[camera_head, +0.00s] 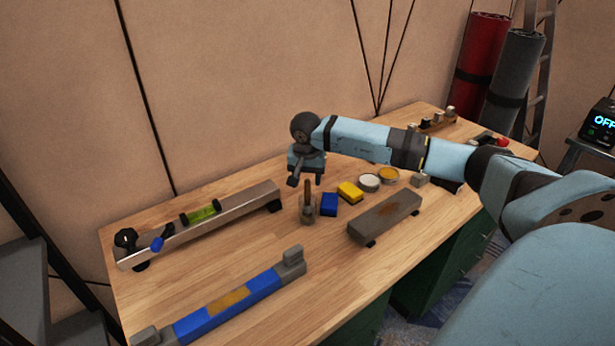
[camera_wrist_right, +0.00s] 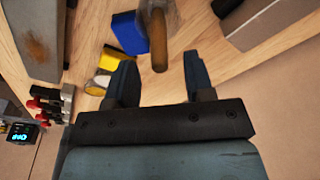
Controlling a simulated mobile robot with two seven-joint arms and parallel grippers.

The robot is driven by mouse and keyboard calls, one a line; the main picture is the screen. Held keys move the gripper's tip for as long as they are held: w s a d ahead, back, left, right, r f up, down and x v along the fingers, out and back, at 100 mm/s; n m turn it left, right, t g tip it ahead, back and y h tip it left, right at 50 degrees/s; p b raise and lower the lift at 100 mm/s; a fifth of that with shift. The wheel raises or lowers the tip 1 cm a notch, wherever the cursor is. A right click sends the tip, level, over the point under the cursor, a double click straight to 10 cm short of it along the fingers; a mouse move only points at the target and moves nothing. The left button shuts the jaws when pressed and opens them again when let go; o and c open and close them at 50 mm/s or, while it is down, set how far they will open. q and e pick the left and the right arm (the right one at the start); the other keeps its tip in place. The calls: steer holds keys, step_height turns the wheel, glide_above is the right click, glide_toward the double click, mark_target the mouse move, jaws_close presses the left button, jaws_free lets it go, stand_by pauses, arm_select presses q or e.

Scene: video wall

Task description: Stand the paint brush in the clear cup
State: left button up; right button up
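The paint brush (camera_head: 308,190) stands upright in the clear cup (camera_head: 308,213) on the workbench, its brown handle pointing up. In the right wrist view the brush handle (camera_wrist_right: 159,48) rises toward me between the fingertips, and the cup (camera_wrist_right: 150,8) is partly cut off at the top edge. My right gripper (camera_head: 305,180) is just above the cup. In the wrist view its two fingers (camera_wrist_right: 157,62) are spread apart, with a gap on each side of the handle. The bristles are hard to make out. My left gripper is not in view.
Beside the cup are a blue block (camera_head: 329,204), a yellow block (camera_head: 350,192) and two round tins (camera_head: 369,182).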

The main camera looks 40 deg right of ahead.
steer(key=shift+r, duration=0.2)
step_height(320, 180, up, 13)
steer(key=s+a, duration=0.1)
steer(key=shift+s+a, duration=0.2)
steer(key=shift+a, duration=0.1)
steer(key=shift+r, duration=0.1)
stand_by(0.8)
